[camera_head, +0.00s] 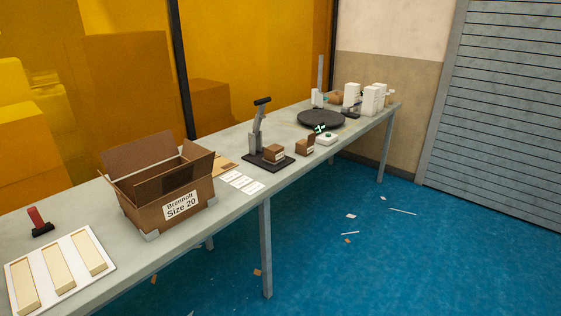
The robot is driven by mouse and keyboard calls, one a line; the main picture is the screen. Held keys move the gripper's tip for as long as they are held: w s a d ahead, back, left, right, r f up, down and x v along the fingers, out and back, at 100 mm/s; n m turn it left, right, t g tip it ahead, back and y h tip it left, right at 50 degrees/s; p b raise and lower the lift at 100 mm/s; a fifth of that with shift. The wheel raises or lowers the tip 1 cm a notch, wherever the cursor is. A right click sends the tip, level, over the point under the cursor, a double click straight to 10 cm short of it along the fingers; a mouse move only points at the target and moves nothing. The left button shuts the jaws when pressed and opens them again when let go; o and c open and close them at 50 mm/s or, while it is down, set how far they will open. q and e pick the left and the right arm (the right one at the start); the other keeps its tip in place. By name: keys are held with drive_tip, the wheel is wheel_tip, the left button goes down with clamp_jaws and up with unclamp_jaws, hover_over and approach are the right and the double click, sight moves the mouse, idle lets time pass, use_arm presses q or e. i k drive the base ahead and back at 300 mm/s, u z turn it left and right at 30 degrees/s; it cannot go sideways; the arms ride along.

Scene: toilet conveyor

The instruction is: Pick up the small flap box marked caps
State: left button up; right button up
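Two small brown boxes stand near the middle of the long table in the head view. One small box (273,155) with a white label sits on the black base of a press-like stand (260,130). The other small box (304,148), with a raised flap and a pale label, stands on the table just right of that base. The print on both labels is too small to read, so I cannot tell which is marked caps. Neither of my grippers is in view.
A large open carton (170,212) labelled "Brennolt Size 20" stands left. A white tray (108,262) and a red-handled tool (38,220) lie further left. White cards (241,182) lie before the stand. A black turntable (321,119) and white blocks (370,101) stand right. The blue floor is mostly clear.

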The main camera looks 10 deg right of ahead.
sight(269, 155)
drive_tip(key=z, duration=0.7)
drive_tip(key=i, duration=0.65)
drive_tip(key=z, duration=1.15)
drive_tip(key=i, duration=1.95)
drive_tip(key=u, duration=1.2)
drive_tip(key=i, duration=0.6)
drive_tip(key=u, duration=0.75)
